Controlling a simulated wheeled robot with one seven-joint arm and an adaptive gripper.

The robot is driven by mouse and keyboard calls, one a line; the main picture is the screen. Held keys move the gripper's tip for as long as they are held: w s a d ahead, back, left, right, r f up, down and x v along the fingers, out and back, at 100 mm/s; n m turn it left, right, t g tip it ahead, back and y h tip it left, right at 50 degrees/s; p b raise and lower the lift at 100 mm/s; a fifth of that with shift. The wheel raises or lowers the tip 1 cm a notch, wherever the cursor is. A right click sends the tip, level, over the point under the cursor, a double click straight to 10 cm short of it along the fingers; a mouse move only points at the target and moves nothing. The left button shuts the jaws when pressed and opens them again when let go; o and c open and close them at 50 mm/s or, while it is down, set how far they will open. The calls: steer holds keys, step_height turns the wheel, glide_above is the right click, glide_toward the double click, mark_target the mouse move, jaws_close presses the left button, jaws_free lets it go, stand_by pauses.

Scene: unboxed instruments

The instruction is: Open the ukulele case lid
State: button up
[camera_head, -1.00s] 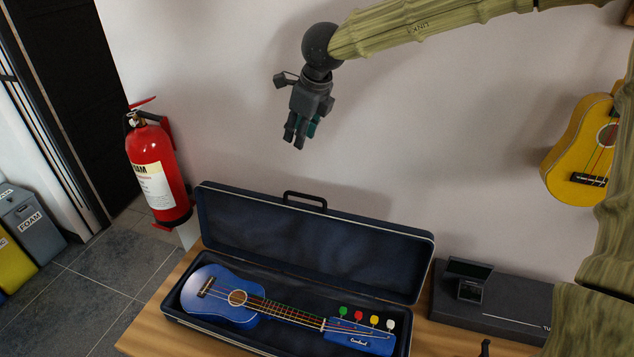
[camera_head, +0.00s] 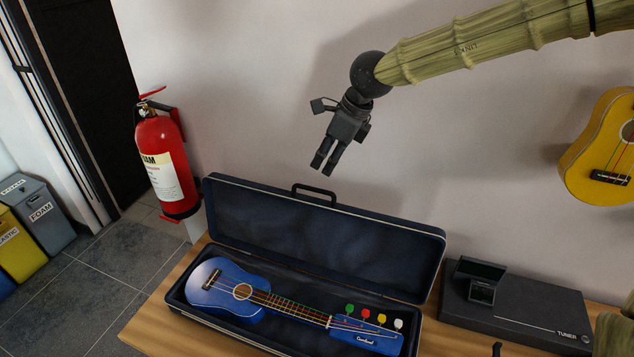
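The ukulele case (camera_head: 185,304) lies on the wooden table. Its lid (camera_head: 320,243) stands raised at the back, tilted up toward the wall, with the dark lining showing and a black handle (camera_head: 314,195) on its top edge. A blue ukulele (camera_head: 225,290) lies inside, its neck pointing right. The gap between the fingers is too small to judge.
A black tuner box (camera_head: 516,318) with a small device (camera_head: 481,281) stands right of the case. A yellow ukulele (camera_head: 600,160) hangs on the wall at right. A red fire extinguisher (camera_head: 165,165) and bins (camera_head: 42,218) are at left. The table edge (camera_head: 150,325) is bare.

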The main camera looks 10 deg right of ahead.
mark_target(314, 188)
steer(key=p+x, duration=0.2)
steer(key=x, duration=0.7)
steer(key=shift+f, duration=0.1)
jaws_close()
